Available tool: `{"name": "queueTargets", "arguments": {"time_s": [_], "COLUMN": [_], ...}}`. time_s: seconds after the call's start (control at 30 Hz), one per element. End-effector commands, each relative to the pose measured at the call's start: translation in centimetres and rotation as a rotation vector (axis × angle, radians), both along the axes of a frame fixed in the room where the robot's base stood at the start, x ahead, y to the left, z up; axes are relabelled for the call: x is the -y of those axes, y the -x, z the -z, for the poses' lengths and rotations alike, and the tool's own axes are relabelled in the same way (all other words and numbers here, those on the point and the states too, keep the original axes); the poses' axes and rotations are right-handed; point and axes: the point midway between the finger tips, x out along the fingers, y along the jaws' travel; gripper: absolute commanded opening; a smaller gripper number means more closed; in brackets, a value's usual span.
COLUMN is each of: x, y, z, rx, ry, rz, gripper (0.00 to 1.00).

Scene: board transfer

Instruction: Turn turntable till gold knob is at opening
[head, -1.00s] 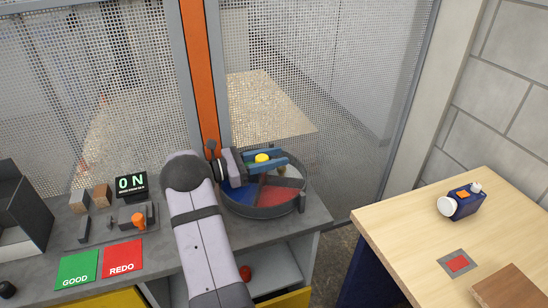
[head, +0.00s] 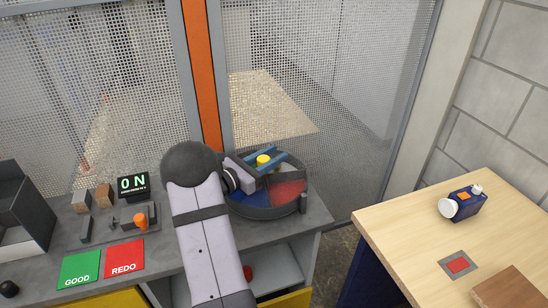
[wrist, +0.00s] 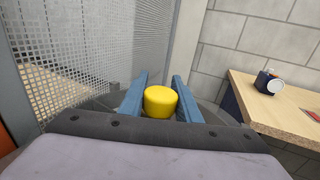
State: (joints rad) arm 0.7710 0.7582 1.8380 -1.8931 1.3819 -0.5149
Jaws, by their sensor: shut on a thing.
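The turntable (head: 268,213) is a round dark tray with a raised rim on the grey bench. Red and blue sectors show on its floor. The yellow-gold knob (head: 263,160) stands above the tray towards its back. My gripper (head: 271,160) reaches over the tray from the left, with its blue fingers on either side of the knob. In the wrist view the round knob (wrist: 160,101) sits between the two fingers, and my gripper is shut on it. My gripper and arm hide the tray's left part. I cannot make out the opening.
A mesh screen (head: 300,80) with an orange post (head: 202,80) stands close behind the turntable. Green GOOD (head: 78,270) and red REDO (head: 124,258) pads lie left of my arm. A wooden table (head: 400,240) at right holds a blue device (head: 460,204).

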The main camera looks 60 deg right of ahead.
Motion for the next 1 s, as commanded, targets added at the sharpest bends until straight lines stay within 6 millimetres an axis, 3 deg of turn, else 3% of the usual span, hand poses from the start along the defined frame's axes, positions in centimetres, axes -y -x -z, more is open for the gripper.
{"name": "queueTargets", "arguments": {"time_s": [0.3,0.33,0.4,0.77,1.0], "x": [0.0,0.0,0.0,-0.3,-2.6], "y": [-0.1,-0.1,-0.1,-0.2,-1.3], "z": [-0.1,-0.1,-0.1,0.0,0.1], "rx": [0.001,0.001,0.001,0.001,0.001], "ry": [0.000,0.000,0.000,0.000,0.000], "rz": [-0.006,-0.005,-0.005,-0.005,-0.009], "gripper": [0.00,0.37,0.49,0.49,0.49]}}
